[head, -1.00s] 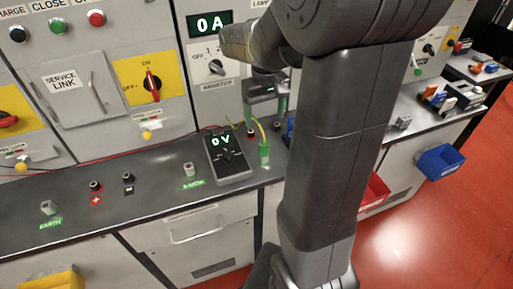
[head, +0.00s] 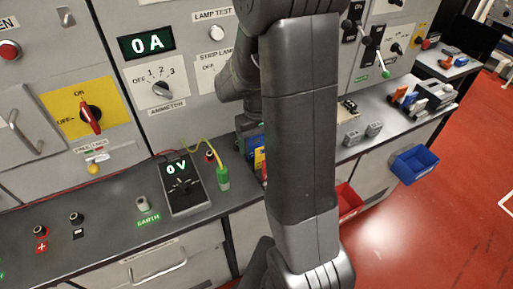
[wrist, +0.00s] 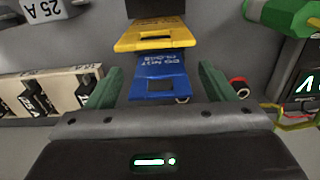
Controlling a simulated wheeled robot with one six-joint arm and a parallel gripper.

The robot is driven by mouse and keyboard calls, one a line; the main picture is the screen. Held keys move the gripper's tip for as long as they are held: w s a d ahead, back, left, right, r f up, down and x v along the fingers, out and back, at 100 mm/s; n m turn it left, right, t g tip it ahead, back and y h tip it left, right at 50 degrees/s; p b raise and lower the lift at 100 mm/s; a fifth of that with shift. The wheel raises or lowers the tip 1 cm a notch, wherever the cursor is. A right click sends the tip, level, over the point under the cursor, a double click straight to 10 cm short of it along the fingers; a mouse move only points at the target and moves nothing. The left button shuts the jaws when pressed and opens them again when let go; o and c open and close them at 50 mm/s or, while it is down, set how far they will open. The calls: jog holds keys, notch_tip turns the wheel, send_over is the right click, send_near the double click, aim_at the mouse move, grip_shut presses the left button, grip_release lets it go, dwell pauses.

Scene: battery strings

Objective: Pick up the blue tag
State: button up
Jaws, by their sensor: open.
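The blue tag (wrist: 158,78) lies on the grey bench top in the wrist view, with white lettering and a slot. It is just below a yellow tag (wrist: 155,35). My gripper (wrist: 160,88) is open, with one green finger on each side of the blue tag; nothing is clamped. I cannot tell how far above the bench the fingertips are. In the head view a little blue and yellow shows beside my arm, which hides most of the gripper and tags.
A meter reading 0 V (head: 182,186) and a green probe (head: 223,178) with a yellow lead are left of my arm in the head view. A red socket (wrist: 239,86) is right of the gripper. Cream fuse-like blocks (wrist: 55,92) are left. A blue bin (head: 415,164) hangs at the right.

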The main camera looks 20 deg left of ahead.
jog(key=shift+f, duration=1.15)
jog(key=c, duration=1)
jog(key=shift+r, duration=0.1)
jog(key=shift+c, duration=0.2)
